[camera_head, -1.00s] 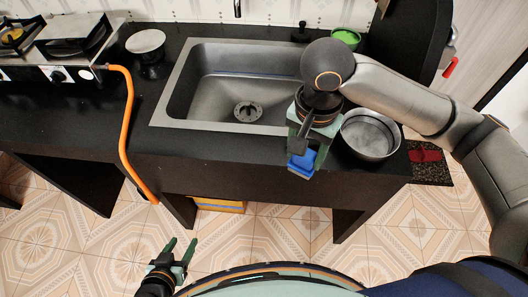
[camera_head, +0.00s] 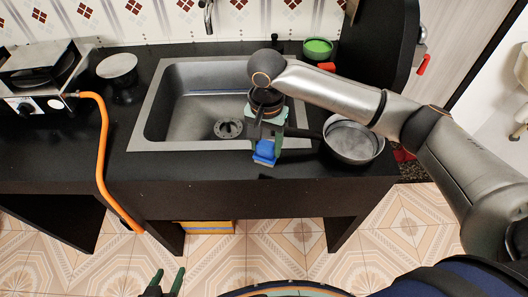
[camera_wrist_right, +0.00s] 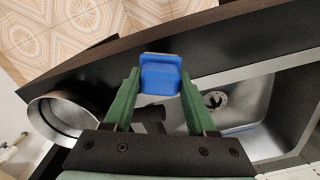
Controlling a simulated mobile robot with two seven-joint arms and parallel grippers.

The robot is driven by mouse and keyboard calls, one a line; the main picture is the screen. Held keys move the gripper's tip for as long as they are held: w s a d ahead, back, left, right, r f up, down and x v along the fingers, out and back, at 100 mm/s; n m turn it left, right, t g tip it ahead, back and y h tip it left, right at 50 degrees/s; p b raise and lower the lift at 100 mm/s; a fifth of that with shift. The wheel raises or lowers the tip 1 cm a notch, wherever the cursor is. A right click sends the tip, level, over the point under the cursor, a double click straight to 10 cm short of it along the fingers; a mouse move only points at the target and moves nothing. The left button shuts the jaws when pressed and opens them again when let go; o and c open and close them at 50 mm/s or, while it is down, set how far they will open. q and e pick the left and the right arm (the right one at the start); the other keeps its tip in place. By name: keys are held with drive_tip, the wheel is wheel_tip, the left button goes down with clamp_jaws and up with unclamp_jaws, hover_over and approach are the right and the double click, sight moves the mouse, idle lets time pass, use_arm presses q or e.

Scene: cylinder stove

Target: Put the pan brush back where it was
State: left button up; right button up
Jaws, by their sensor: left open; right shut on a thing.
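The pan brush (camera_head: 265,152) shows as a blue block between the fingers of my right gripper (camera_head: 268,140). It is over the counter's front strip, by the sink's front edge. In the right wrist view the blue brush (camera_wrist_right: 160,78) sits at the tips of the green fingers, which are shut on it; the rest of the brush is hard to make out. My left gripper (camera_head: 163,283) is at the bottom of the head view, open and empty, only its fingers showing.
A metal pan (camera_head: 352,142) stands on the counter just right of my right gripper. The sink (camera_head: 190,105) is behind it. A green bowl (camera_head: 317,47) is at the back. An orange hose (camera_head: 103,150) hangs at the left. The front-left counter (camera_head: 60,150) is clear.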

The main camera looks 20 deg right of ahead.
sight(264, 153)
drive_tip(key=shift+w+f, duration=0.55)
drive_tip(key=shift+f, duration=0.05)
drive_tip(key=shift+w+f, duration=0.2)
drive_tip(key=shift+f, duration=1.6)
drive_tip(key=shift+f, duration=0.1)
drive_tip(key=o, duration=1.3)
